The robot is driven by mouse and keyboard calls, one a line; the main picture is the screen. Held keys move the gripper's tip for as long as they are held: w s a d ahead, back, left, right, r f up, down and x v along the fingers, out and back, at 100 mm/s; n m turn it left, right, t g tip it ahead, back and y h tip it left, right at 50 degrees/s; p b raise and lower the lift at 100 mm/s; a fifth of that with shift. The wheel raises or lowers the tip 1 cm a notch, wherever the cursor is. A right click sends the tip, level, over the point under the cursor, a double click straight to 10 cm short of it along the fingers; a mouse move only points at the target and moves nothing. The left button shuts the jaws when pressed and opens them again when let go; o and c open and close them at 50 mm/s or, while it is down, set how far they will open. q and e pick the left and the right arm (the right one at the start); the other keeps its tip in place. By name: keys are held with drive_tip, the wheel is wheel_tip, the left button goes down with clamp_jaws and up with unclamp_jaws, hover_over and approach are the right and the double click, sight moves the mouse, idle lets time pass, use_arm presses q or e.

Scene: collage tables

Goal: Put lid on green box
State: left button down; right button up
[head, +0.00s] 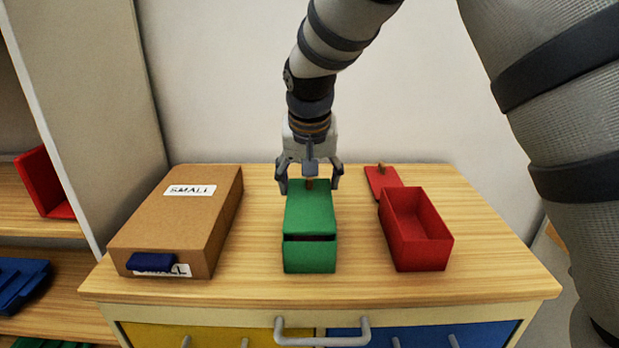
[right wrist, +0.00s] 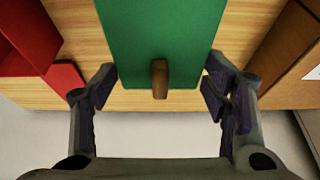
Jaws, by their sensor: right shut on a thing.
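The green box (head: 310,258) stands on the wooden tabletop, with the green lid (head: 311,215) over its top. A dark gap shows between the lid's front edge and the box's front wall, so the lid does not look flush there. The lid has a brown knob (head: 310,184), also seen in the right wrist view (right wrist: 160,79). In the right wrist view the fingers (right wrist: 159,92) flank the green lid (right wrist: 160,35). My left gripper is not in view.
An open red box (head: 417,252) stands to the right, with a red lid (head: 383,180) behind it. A cardboard box (head: 190,220) stands to the left, with a dark blue piece (head: 152,261) at its front. Bare tabletop separates them from the green box. A wall is behind.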

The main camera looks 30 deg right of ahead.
drive_tip(key=shift+f, duration=0.6)
idle(1.0)
drive_tip(key=o, duration=1.4)
drive_tip(key=shift+c, duration=0.2)
drive_tip(key=shift+r, duration=3.55)
